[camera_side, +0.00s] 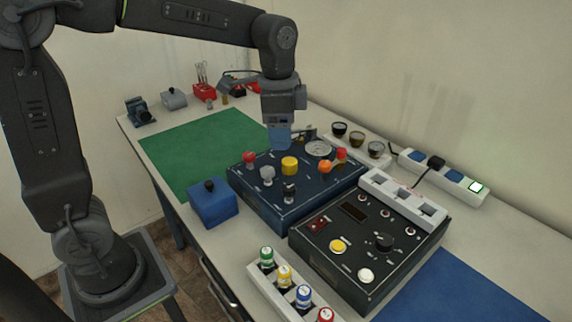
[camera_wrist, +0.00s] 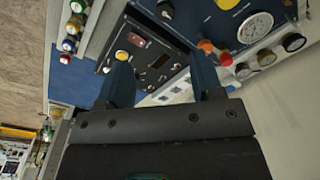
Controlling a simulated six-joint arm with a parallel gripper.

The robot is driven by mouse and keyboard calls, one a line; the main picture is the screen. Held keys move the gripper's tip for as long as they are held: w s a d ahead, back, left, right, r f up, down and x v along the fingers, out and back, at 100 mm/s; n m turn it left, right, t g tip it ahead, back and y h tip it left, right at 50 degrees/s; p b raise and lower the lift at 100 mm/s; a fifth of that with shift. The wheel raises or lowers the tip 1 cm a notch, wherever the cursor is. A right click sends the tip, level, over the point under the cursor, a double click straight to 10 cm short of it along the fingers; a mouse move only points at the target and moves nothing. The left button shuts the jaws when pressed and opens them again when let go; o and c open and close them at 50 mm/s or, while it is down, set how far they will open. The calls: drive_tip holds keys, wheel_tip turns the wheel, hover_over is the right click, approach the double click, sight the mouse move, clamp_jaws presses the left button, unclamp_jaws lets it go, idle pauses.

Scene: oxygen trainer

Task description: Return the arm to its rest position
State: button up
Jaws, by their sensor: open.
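My gripper (camera_side: 280,138) hangs from my arm above the back part of the blue control panel (camera_side: 262,196) in the side view. In the wrist view, its two blue fingers (camera_wrist: 162,80) stand wide apart with nothing between them. The blue panel carries a yellow knob (camera_side: 289,165), red and orange knobs, a grey knob and a round gauge (camera_side: 319,149). Whether the fingertips touch anything on the panel is hard to tell from the side view.
A black panel (camera_side: 345,270) with a white slotted bar stands right of the blue one. A blue box (camera_side: 212,203), a rack of colored-cap bottles (camera_side: 285,292), a power strip (camera_side: 447,177) and several jars surround them. The green mat (camera_side: 190,150) is mostly clear. The wall is behind.

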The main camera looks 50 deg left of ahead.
drive_tip(key=s+n+t, duration=0.5)
drive_tip(key=s+n, duration=0.3)
drive_tip(key=s, duration=0.8)
drive_tip(key=shift+s+a, duration=0.2)
drive_tip(key=shift+a, duration=0.25)
drive_tip(key=shift+r, duration=0.1)
